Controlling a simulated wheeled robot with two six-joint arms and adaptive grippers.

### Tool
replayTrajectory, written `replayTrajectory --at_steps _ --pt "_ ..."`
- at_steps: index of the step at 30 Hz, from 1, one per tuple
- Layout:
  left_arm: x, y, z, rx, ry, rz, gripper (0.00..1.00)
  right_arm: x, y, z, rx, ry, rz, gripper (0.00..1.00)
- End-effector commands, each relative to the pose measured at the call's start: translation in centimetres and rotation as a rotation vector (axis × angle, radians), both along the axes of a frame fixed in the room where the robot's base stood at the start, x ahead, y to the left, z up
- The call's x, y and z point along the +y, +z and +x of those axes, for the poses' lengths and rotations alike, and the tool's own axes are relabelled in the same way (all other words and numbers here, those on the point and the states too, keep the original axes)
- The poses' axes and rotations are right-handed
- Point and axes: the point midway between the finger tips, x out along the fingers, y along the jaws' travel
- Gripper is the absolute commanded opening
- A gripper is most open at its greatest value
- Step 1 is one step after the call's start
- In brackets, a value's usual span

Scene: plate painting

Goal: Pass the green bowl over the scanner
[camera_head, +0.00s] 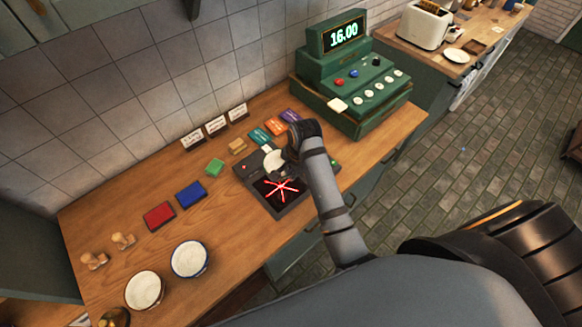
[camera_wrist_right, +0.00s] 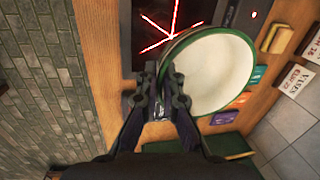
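The green bowl (camera_wrist_right: 216,72) is white inside with a green rim. It shows beyond my right gripper (camera_wrist_right: 163,84) in the right wrist view, with its near rim between the two fingers. In the head view the bowl (camera_head: 273,160) is partly hidden by my right gripper (camera_head: 287,160), above the far part of the scanner. The dark scanner (camera_head: 279,209) lies on the counter with crossing red lines lit on its glass; its glass also shows in the right wrist view (camera_wrist_right: 150,33). The bowl appears raised above it. My left gripper is not in view.
A green cash register (camera_head: 330,93) reading 16.00 stands right of the scanner. Two white-filled bowls (camera_head: 144,290) (camera_head: 189,259), red (camera_head: 159,216) and blue (camera_head: 190,194) pads, and stamps (camera_head: 94,261) sit left. Small cards (camera_head: 215,125) stand along the wall.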

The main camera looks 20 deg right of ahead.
Motion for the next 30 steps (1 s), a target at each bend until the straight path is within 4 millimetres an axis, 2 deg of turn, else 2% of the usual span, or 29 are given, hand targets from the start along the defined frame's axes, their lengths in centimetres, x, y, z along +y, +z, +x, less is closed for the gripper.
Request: replayTrajectory --at_steps 1,4,14,24,30 --pt "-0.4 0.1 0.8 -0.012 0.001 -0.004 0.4 0.0 0.3 0.2 -0.006 0.0 0.001 0.0" --pt "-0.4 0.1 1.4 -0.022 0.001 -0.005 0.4 0.0 0.3 0.1 -0.006 0.0 0.002 0.0" --pt "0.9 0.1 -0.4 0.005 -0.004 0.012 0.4 0.0 0.5 0.2 -0.006 0.0 0.002 0.0" --pt "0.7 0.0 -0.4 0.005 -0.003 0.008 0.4 0.0 4.4 0.2 -0.008 0.0 0.002 0.0" --pt "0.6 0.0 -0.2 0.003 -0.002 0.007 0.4 0.0 5.3 0.1 -0.006 0.0 0.002 0.0"
